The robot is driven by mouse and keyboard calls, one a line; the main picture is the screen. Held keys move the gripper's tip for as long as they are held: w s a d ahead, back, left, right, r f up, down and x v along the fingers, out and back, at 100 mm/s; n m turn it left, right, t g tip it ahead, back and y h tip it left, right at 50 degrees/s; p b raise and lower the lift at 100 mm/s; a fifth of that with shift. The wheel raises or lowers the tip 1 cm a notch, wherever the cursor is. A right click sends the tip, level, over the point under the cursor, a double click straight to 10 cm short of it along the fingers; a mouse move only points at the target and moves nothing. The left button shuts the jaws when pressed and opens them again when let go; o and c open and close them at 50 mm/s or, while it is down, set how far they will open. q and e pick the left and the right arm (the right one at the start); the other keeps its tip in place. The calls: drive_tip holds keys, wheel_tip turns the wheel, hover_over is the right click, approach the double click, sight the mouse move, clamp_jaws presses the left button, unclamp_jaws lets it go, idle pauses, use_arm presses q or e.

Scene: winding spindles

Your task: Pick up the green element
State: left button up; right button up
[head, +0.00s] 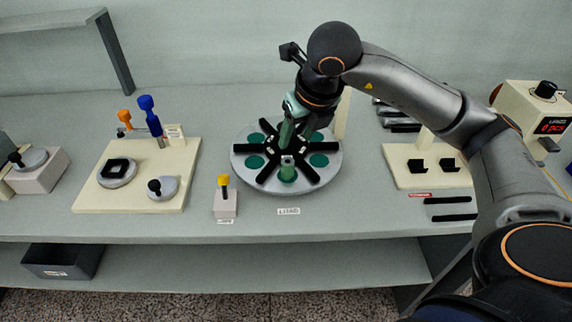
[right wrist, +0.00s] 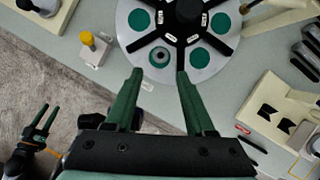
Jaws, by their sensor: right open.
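The green element (head: 287,172) is a small upright cylinder on a green spot at the near side of the round grey turntable (head: 240,165). In the right wrist view the green element (right wrist: 160,56) shows from above as a ring with a dark centre, just beyond my fingertips and between them in the picture. My right gripper (right wrist: 159,73) is open and empty. In the head view my right gripper (head: 287,140) is over the turntable, partly hiding its middle. My left gripper (right wrist: 51,106) shows only in the right wrist view, fingers apart, away from the turntable.
A yellow-topped block (head: 225,200) stands left of the turntable. A cream board (head: 185,190) with fixtures is farther left. Another cream board (head: 400,180) with black holders and black bars (head: 447,200) are at the right. A dark bin (head: 62,262) is on the lower shelf.

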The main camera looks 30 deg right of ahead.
sight(288, 161)
drive_tip(key=x, duration=0.6)
drive_tip(key=shift+f, duration=0.25)
drive_tip(key=shift+p+x, duration=0.45)
drive_tip(key=shift+x, duration=2.3)
drive_tip(key=shift+s+d, duration=0.1)
drive_tip(key=shift+s, duration=0.05)
drive_tip(key=shift+c, duration=0.2)
clamp_jaws()
